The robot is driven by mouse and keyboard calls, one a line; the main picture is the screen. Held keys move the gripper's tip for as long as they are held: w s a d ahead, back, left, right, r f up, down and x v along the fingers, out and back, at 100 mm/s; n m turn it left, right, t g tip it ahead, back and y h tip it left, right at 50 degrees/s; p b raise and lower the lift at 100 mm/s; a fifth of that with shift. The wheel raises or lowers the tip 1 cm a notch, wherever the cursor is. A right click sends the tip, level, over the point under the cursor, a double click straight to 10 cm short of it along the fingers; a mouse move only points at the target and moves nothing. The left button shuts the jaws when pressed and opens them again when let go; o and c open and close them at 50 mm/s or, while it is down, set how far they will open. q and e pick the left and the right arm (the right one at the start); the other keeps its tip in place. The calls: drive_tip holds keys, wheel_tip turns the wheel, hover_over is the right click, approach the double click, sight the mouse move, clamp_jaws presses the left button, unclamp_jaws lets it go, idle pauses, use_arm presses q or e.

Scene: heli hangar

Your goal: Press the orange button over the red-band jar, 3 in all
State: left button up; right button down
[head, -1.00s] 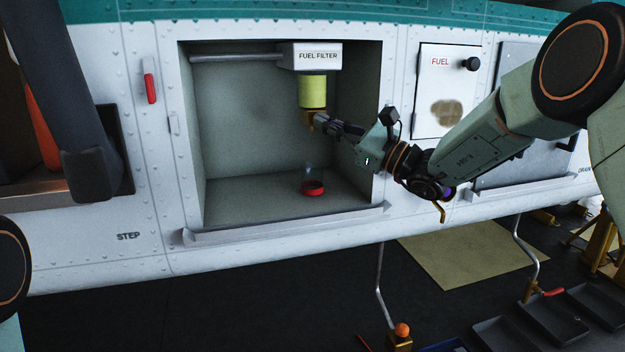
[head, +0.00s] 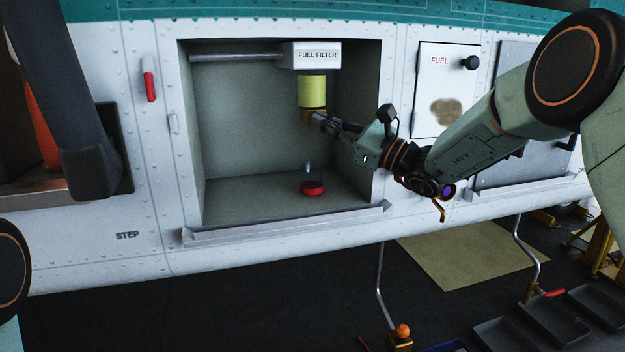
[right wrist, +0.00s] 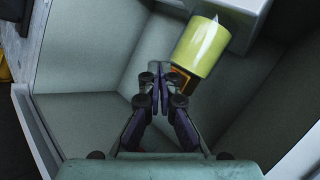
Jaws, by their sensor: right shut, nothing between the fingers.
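The jar with a red band (head: 312,188) stands on the floor of the recess below the fuel filter. Its clear part is hard to make out, and a small pale streak shows just above the band. The yellow-green filter bowl (head: 312,91) hangs above it, with an orange-brown fitting (head: 308,117) at its lower end; the button itself is too small to tell apart. My right gripper (head: 318,119) is shut and empty, its tips at the fitting. In the right wrist view the closed fingertips (right wrist: 158,72) lie beside the orange part (right wrist: 181,76); contact is unclear. My left gripper is out of view.
The recess has side walls, a lower lip (head: 290,224) and a pipe (head: 235,58) at the upper left. The FUEL panel (head: 447,90) with a black knob is to the right. A red handle (head: 150,87) is on the left. The recess's left part is clear.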

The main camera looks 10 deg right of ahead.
drive_tip(key=shift+s+f+b, duration=0.15)
drive_tip(key=shift+s+b, duration=0.05)
drive_tip(key=shift+b, duration=0.1)
drive_tip(key=shift+s, duration=0.15)
drive_tip(key=s, duration=0.5)
drive_tip(key=shift+s+d, duration=0.1)
drive_tip(key=shift+s, duration=0.3)
idle(1.9)
